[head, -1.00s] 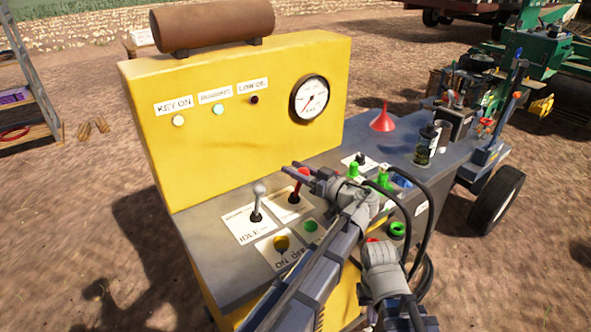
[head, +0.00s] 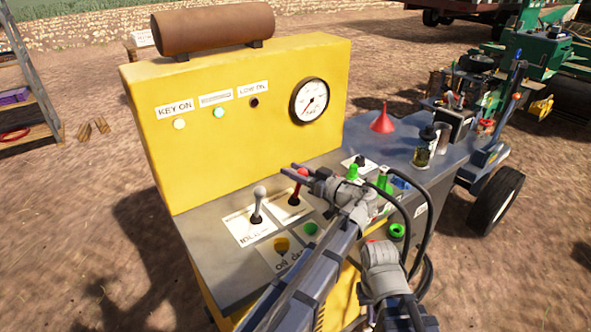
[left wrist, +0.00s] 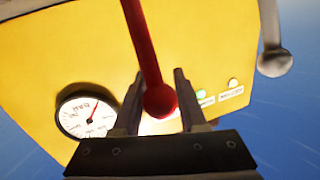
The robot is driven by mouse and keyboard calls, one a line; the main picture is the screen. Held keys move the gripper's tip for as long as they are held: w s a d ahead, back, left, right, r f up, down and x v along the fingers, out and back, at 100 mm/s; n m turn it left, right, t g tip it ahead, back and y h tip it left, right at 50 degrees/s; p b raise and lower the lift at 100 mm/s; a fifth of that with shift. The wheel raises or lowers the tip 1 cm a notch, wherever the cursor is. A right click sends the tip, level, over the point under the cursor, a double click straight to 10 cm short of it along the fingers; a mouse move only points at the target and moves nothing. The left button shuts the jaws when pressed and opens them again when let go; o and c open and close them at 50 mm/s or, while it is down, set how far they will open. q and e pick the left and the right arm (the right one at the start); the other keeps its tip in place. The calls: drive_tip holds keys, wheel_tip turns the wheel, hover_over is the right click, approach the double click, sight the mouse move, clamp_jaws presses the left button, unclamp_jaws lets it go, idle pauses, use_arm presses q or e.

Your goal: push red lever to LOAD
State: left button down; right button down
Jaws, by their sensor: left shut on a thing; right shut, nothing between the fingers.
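The red lever (head: 302,174) stands on a white label plate on the grey deck of the yellow machine. In the left wrist view, its round red knob (left wrist: 160,101) and shaft lie between my left gripper's fingers (left wrist: 158,86). My left gripper (head: 296,172) is shut on this lever in the head view. Its fingers partly cover the lever and its label, so the LOAD mark cannot be read. My right gripper (head: 411,317) is low at the bottom of the head view, away from the lever, shut and empty.
A grey-knobbed lever (head: 259,192) stands left of the red one, beside the IDLE label. A yellow button (head: 282,244) and a green button (head: 311,228) are in front. The yellow panel (head: 230,150) with its gauge (head: 309,101) rises behind. Black hoses curve at the right.

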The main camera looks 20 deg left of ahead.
use_arm(q)
drive_tip(key=w+a+f+m+g+h+p, duration=0.1)
drive_tip(key=w+a+f+g+h+p, duration=0.1)
drive_tip(key=p, duration=0.6)
drive_tip(key=shift+w+a+g+h, duration=0.6)
drive_tip(key=shift+w+a+h, duration=0.75)
drive_tip(key=shift+a+h, duration=0.55)
drive_tip(key=shift+a, duration=0.15)
drive_tip(key=shift+c, duration=2.4)
unclamp_jaws()
drive_tip(key=shift+w, duration=0.1)
